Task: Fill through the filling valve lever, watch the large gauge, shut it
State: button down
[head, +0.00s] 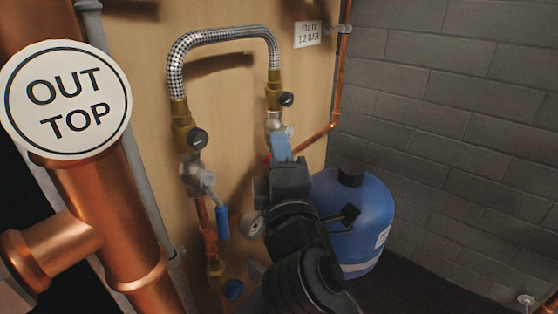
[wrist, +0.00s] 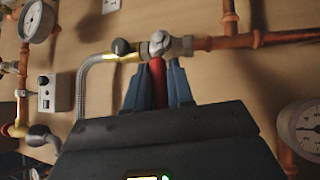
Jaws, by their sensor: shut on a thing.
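The filling valve (wrist: 160,43) sits at one end of the braided hose, with a red lever (wrist: 157,82) standing across the pipe line in the wrist view. My gripper (wrist: 158,88) has its blue fingers on both sides of this red lever and is shut on it. In the head view my gripper (head: 281,148) is at the right-hand valve (head: 276,124) and hides most of its lever. A gauge (wrist: 304,128) is cut off at the right edge of the wrist view; another gauge (wrist: 37,20) is at upper left. I cannot tell which is the large one.
A second valve with a blue lever (head: 222,222) is left of my arm. The braided hose (head: 222,34) arches above. A sign (head: 308,34) appears to read "FILL TO 1.2 BAR". A blue vessel (head: 372,215) stands close on the right, a thick copper pipe (head: 105,215) on the left.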

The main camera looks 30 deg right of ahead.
jog(key=f+n+t+b, duration=0.1)
jog(key=n+b, duration=0.1)
jog(key=b, duration=0.1)
jog(key=f+n+t+y+b, duration=0.1)
jog(key=n+t+b, duration=0.1)
jog(key=b, duration=0.1)
jog(key=d+f+n+t+y+b, duration=0.1)
jog(key=n+b, duration=0.1)
jog(key=b, duration=0.1)
jog(key=shift+w+n+t+b, duration=0.25)
jog(key=shift+n+t+b, duration=0.1)
jog(key=shift+n+t, duration=0.05)
jog(key=shift+y, duration=0.3)
jog(key=c, duration=1.1)
grip_release()
jog(key=b+v, duration=0.4)
jog(key=v, duration=0.3)
jog(key=shift+s+f, duration=0.2)
jog(key=shift+s, duration=0.15)
